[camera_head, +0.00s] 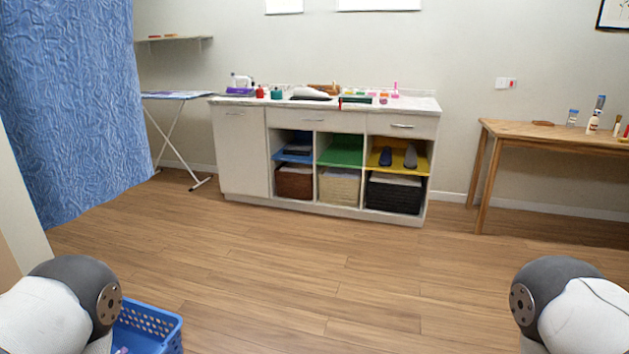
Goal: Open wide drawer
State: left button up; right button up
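A white cabinet (240,163) stands against the back wall, across the room from me. Under its top are two drawer fronts with metal handles. The wider drawer (340,123) is in the middle, above two open cubbies, and looks shut. The narrower drawer (385,123) is to its right and also looks shut. Neither of my grippers is in view. Only rounded parts of my arms show at the bottom left and bottom right, far from the cabinet.
A blue basket (166,331) is on the floor at the lower left. A wooden table (510,131) stands right, an ironing board (178,96) left behind a blue curtain (75,100). The wooden floor (320,270) between me and the cabinet is clear.

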aim_at(355, 121)
jog(key=i, duration=2.45)
